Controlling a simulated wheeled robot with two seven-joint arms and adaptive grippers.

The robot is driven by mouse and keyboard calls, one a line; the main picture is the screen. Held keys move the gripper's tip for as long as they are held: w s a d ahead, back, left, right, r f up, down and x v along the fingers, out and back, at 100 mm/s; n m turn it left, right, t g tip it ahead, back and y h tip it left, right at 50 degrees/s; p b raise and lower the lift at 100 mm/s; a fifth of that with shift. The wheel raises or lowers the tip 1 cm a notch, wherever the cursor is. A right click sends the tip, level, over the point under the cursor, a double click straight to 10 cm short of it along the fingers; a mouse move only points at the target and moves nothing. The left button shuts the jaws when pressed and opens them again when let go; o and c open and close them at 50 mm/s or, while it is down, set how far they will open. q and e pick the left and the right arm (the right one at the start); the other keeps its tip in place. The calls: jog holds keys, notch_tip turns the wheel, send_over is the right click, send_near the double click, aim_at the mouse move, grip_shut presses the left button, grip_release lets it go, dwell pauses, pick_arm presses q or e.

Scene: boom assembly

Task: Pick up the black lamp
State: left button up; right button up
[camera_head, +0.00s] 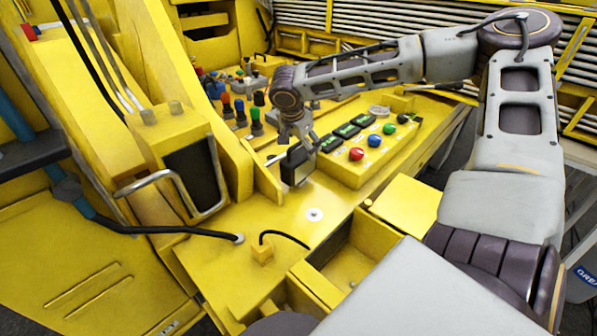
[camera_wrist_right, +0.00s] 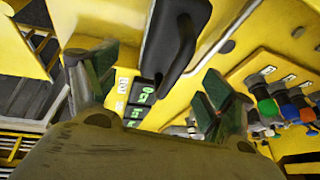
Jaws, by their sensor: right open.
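The black lamp (camera_head: 295,168) is a small dark block on the yellow surface, just left of the button panel. In the wrist view the black lamp (camera_wrist_right: 178,35) shows large, beyond and partly between the fingers. My right gripper (camera_head: 296,138) is just above the lamp in the head view. In the wrist view its two green-padded fingers (camera_wrist_right: 155,90) are spread apart with nothing gripped between them. Whether a finger touches the lamp cannot be told. My left gripper is not in view.
The yellow button panel (camera_head: 345,170) with red, blue and green buttons stands close to the right of the lamp. Several coloured-knob levers (camera_head: 240,112) stand behind left. A yellow wall (camera_head: 235,165) rises at left. An open yellow compartment (camera_head: 345,262) lies in front.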

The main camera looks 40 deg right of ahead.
aim_at(302, 152)
jog(key=shift+w+d+f, duration=0.15)
jog(key=shift+f, duration=0.3)
jog(key=shift+w+d+f, duration=0.2)
jog(key=shift+f, duration=0.35)
jog(key=shift+w+d+f, duration=0.1)
jog(key=shift+f, duration=0.25)
jog(key=shift+w+d+f+p, duration=0.15)
jog(key=shift+d+f+p, duration=0.15)
jog(key=shift+f, duration=0.35)
jog(key=shift+w+d+f, duration=0.1)
jog(key=shift+f, duration=0.2)
jog(key=shift+c, duration=0.2)
jog(key=c, duration=1.7)
grip_shut()
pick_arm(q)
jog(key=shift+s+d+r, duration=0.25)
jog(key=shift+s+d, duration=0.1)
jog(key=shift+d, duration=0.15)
pick_arm(e)
jog(key=shift+r, duration=0.1)
